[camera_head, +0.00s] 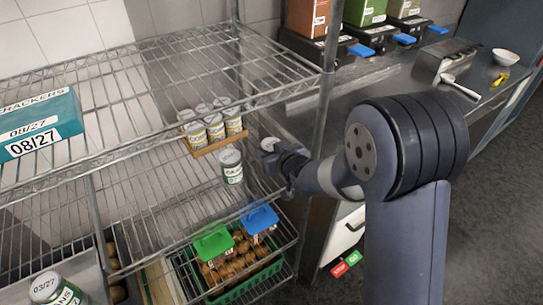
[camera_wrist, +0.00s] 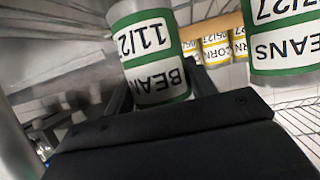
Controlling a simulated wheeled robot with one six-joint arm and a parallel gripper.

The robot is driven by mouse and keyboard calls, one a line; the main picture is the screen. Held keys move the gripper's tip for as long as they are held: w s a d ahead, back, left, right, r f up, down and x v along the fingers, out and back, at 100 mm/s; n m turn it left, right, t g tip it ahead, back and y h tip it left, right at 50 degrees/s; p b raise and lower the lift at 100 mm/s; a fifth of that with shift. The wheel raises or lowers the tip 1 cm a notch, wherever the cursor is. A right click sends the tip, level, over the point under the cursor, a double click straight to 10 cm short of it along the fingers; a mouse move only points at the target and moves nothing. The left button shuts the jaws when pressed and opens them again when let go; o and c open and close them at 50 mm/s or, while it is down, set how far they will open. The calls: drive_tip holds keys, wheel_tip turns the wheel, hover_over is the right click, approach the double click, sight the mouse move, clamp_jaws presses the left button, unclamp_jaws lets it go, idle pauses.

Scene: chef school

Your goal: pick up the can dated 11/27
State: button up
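A can with a green and white label reading BEANS and 11/27 (camera_wrist: 150,45) appears upside down in the wrist view, directly in front of my gripper (camera_wrist: 160,92). Dark fingers show on either side of it; whether they touch it is unclear. In the head view, a pale can top (camera_head: 269,144) shows just beyond my gripper (camera_head: 283,163), at the right of the wire shelf. Another green-labelled BEANS can (camera_head: 231,166) stands on the shelf to the left; it is close on the right in the wrist view (camera_wrist: 283,38), its date partly cut off and ending in 27.
Several yellow-labelled CORN cans (camera_head: 208,124) stand on a wooden riser (camera_head: 217,143) behind. A shelf post (camera_head: 325,100) rises close to my arm. Green and blue tags (camera_head: 213,243) sit on a lower crate. A CRACKERS box (camera_head: 40,125) lies at left. The upper shelf is mostly bare.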

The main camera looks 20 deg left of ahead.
drive_tip(key=c, duration=0.6)
drive_tip(key=shift+c, duration=0.2)
drive_tip(key=shift+r, duration=0.1)
